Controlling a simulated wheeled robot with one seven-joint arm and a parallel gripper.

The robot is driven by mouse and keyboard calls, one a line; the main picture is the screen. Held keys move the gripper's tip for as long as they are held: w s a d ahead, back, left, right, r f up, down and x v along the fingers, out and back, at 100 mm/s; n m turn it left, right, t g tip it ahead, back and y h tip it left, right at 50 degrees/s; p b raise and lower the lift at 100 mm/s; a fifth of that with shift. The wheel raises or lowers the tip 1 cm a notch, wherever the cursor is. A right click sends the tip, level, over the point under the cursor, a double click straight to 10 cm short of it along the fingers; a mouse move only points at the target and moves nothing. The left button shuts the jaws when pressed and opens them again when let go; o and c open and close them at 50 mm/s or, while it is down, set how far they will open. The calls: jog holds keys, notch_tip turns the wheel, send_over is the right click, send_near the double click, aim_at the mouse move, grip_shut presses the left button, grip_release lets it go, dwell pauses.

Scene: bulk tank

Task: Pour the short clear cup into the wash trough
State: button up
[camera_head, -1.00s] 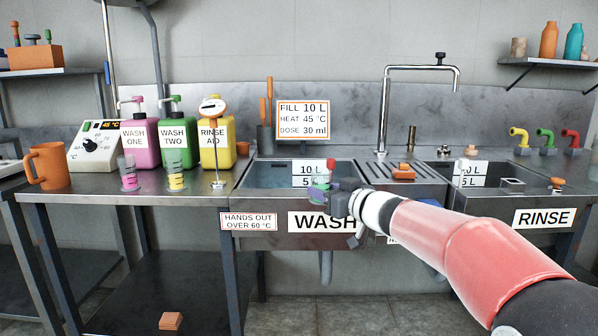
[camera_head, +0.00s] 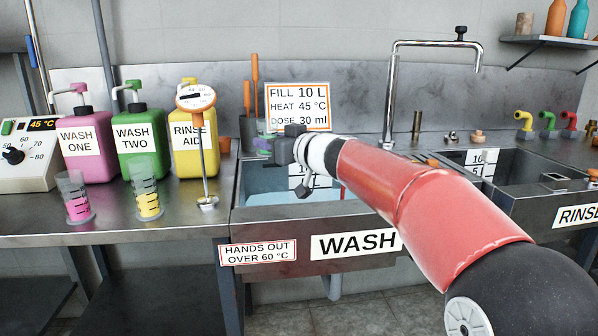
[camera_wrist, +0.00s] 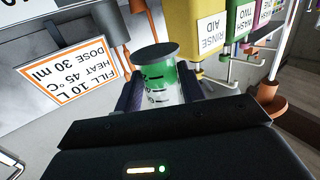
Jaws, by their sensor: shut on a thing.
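My gripper (camera_head: 277,147) is shut on the short clear cup (camera_wrist: 162,80), which shows black marks, green contents and a dark round base in the wrist view. That view is upside down, and the cup looks roughly upright in it, its base toward the picture's top. In the head view only a small greenish part of the cup (camera_head: 263,144) shows beside the jaws. The wash trough (camera_head: 325,211) has bluish water in it. The cup appears above the trough's back left part; its exact height is unclear. My arm hides the trough's right part.
A thermometer on a stand (camera_head: 205,150) is close left of the trough. Two cups, pink (camera_head: 78,205) and yellow (camera_head: 148,202), stand on the left counter before the jugs. The dosing sign (camera_head: 298,107) is behind my gripper. A tall faucet (camera_head: 390,95) rises at the right.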

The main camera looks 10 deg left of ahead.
jog(key=shift+d+r, duration=0.1)
jog(key=shift+d, duration=0.1)
jog(key=shift+w+d+r+m, duration=0.2)
jog(key=shift+w+d+m, duration=0.1)
jog(key=shift+m, duration=0.5)
jog(key=f+m, duration=0.1)
jog(key=m, duration=0.1)
jog(key=w+d+f+m, duration=0.1)
jog(key=m, duration=0.1)
jog(key=w+d+f+m+y, duration=0.1)
jog(key=m, duration=0.1)
jog(key=shift+w+d, duration=0.2)
jog(key=shift+f+m, duration=0.25)
jog(key=shift+m, duration=0.25)
jog(key=shift+f+m+t+b, duration=0.2)
jog(key=shift+f+m+b, duration=0.15)
jog(key=shift+m, duration=0.55)
jog(key=shift+f+m+t+b, duration=0.2)
jog(key=shift+f+m, duration=0.25)
jog(key=shift+m, duration=0.45)
dwell(0.7)
jog(key=shift+r+m, duration=0.45)
jog(key=shift+m, duration=0.55)
dwell(0.4)
jog(key=shift+w+d+f+m+p, duration=0.2)
jog(key=shift+w+d+m+p, duration=0.15)
jog(key=shift+m+p, duration=0.1)
jog(key=shift+w+d+f+m, duration=0.25)
jog(key=shift+m, duration=0.2)
dwell(0.4)
